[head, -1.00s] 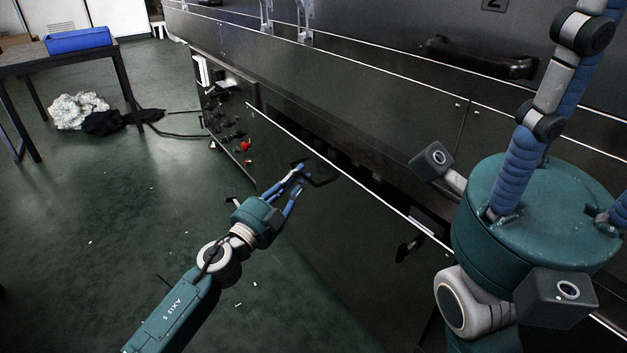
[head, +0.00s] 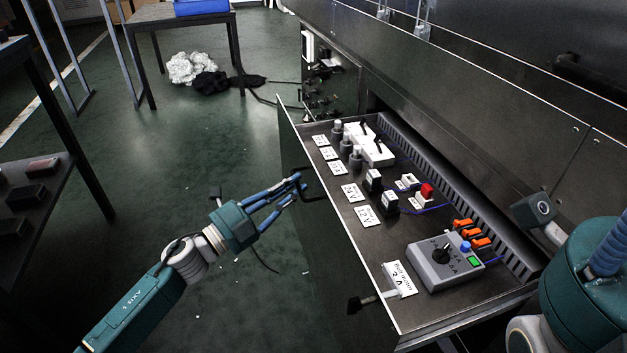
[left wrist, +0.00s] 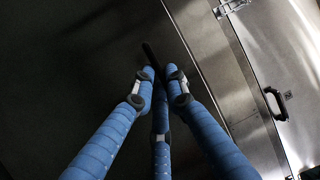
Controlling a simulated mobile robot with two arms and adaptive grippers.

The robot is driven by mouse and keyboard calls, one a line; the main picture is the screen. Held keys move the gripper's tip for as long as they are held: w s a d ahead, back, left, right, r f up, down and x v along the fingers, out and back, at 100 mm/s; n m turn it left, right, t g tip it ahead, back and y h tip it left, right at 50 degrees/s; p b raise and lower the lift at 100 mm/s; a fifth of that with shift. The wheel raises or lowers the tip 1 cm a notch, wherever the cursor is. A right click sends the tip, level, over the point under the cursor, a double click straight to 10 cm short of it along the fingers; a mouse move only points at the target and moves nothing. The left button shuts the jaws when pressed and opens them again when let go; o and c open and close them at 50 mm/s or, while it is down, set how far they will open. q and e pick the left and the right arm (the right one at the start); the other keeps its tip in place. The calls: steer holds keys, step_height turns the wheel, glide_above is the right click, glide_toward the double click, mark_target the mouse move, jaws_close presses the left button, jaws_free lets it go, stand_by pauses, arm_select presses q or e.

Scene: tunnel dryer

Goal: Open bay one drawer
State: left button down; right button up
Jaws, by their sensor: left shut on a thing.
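The bay one drawer (head: 336,232) stands well out from the dark machine, with its tray and contents in plain sight. My left gripper (head: 301,186) is at the outer face of the drawer front, shut on the black handle (head: 314,197). In the left wrist view, the blue fingers (left wrist: 160,82) close around the dark handle bar (left wrist: 152,58). My right gripper is not in view.
The drawer holds a grey control box (head: 445,262), switches, a red button (head: 427,190) and white labels. A black knob (head: 355,305) sticks out from the drawer front. A table with a blue bin (head: 202,6) stands at the back left. Green floor (head: 190,150) lies open left of the drawer.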

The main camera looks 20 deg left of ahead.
arm_select(q)
steer(key=shift+s+a, duration=0.5)
steer(key=shift+a, duration=0.1)
steer(key=c, duration=1.7)
jaws_free()
steer(key=shift+c, duration=0.2)
steer(key=v, duration=1.2)
